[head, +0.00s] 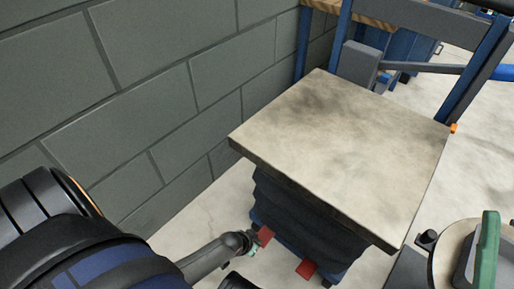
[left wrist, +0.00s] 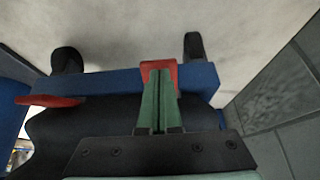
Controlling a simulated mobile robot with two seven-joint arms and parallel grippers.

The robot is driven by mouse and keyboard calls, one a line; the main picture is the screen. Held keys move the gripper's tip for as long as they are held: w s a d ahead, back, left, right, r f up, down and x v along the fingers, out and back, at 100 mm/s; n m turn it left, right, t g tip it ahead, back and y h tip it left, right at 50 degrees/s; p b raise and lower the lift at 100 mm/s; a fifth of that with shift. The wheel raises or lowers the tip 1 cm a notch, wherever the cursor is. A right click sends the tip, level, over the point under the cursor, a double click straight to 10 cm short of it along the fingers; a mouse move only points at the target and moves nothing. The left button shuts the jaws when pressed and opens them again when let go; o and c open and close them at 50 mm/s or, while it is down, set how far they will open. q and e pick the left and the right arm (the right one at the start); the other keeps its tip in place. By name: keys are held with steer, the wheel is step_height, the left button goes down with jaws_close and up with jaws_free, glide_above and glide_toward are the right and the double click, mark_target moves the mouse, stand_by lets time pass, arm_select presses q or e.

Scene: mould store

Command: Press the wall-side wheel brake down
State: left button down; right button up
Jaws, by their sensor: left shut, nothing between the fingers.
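The wall-side wheel brake is a red pedal (head: 264,235) at the low blue base of a lift cart, on the side toward the grey wall. My left gripper (head: 249,252) is shut and empty, right beside this pedal. In the left wrist view the green fingers of my left gripper (left wrist: 158,100) lie closed together, with their tips over the red pedal (left wrist: 158,67) and partly hiding it. I cannot tell whether they touch it or how far down it is. A second red pedal (head: 306,269) sits farther from the wall and also shows in the left wrist view (left wrist: 48,100).
The cart's wide stained top (head: 340,150) overhangs the dark bellows (head: 300,222) and the pedals. A grey block wall (head: 140,100) stands close on the left. A round beige item with a green part (head: 487,252) is at the lower right. Pale floor (head: 195,220) lies between wall and cart.

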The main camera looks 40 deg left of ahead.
arm_select(q)
steer(key=shift+f, duration=0.45)
steer(key=shift+f, duration=0.15)
arm_select(e)
steer(key=shift+s+d, duration=0.15)
arm_select(q)
steer(key=s+r+p, duration=0.9)
steer(key=s, duration=0.1)
steer(key=shift+a+p, duration=0.4)
arm_select(e)
step_height(320, 180, up, 8)
steer(key=d+m+h, duration=0.1)
steer(key=h, duration=0.1)
steer(key=shift+w+t, duration=0.4)
arm_select(q)
steer(key=shift+r, duration=0.1)
